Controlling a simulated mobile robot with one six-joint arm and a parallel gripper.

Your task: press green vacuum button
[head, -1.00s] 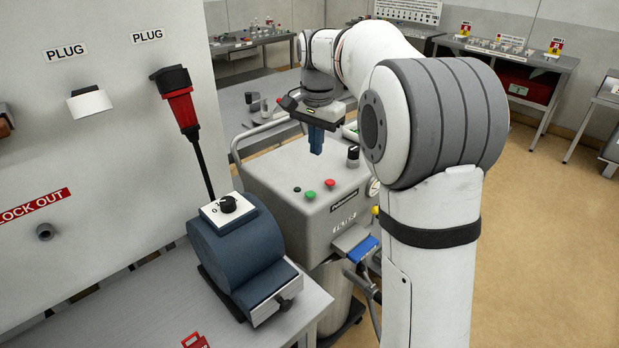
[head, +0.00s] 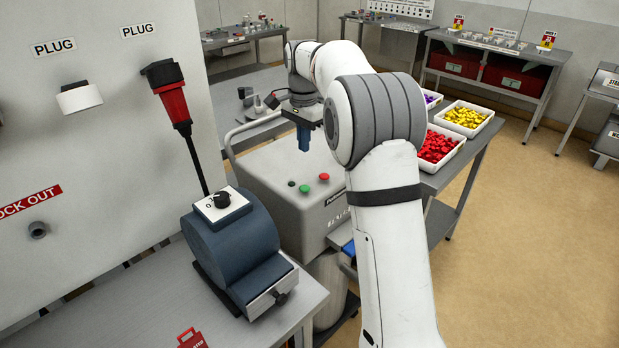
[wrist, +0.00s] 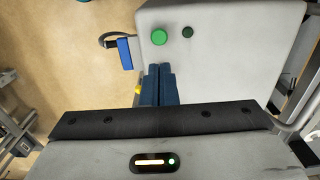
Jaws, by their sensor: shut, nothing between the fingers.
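The grey vacuum machine (head: 270,172) stands behind the bench. On its top are the green button (head: 305,189), a red button (head: 324,177) and a small dark button (head: 291,183). My gripper (head: 303,149) points down above the machine top, behind the buttons, with its blue fingers together and empty. In the wrist view, the green button (wrist: 159,37) lies just beyond the shut fingertips (wrist: 158,68), with the small dark button (wrist: 187,31) to its right. The fingers look apart from the green button. The red button does not show in the wrist view.
A blue cylindrical device with a dark knob (head: 222,200) sits on the near bench (head: 140,300). A red plug (head: 172,100) hangs on the wall panel. Trays of red pieces (head: 436,147) and yellow pieces (head: 466,116) stand right of my arm. Floor is open at right.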

